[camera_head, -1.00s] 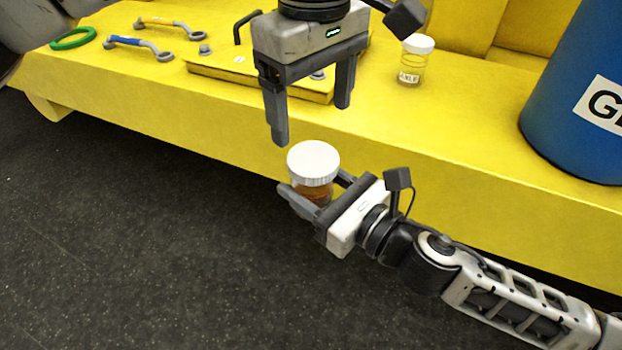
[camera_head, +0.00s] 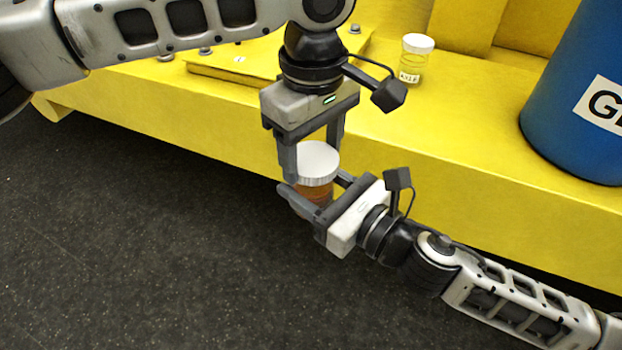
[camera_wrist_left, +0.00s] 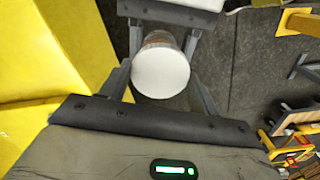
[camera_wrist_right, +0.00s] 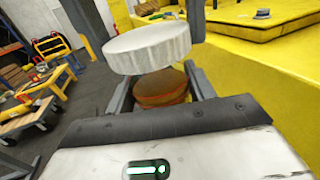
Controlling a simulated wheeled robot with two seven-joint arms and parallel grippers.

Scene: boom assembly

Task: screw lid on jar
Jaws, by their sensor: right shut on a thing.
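A jar (camera_head: 314,192) with brown-orange contents is held upright in front of the yellow ledge. My right gripper (camera_head: 313,187) is shut on the jar's body from the right. In the left wrist view the round lid (camera_wrist_left: 161,73) lies between the fingers. In the right wrist view the lid (camera_wrist_right: 150,46) shows above the brown jar contents (camera_wrist_right: 161,88).
A second white-lidded, labelled jar (camera_head: 413,62) stands on the yellow ledge (camera_head: 470,120). A large blue barrel (camera_head: 575,95) is at the right. A yellow plate (camera_head: 235,75) lies behind my left gripper. The dark floor (camera_head: 150,250) at front left is clear.

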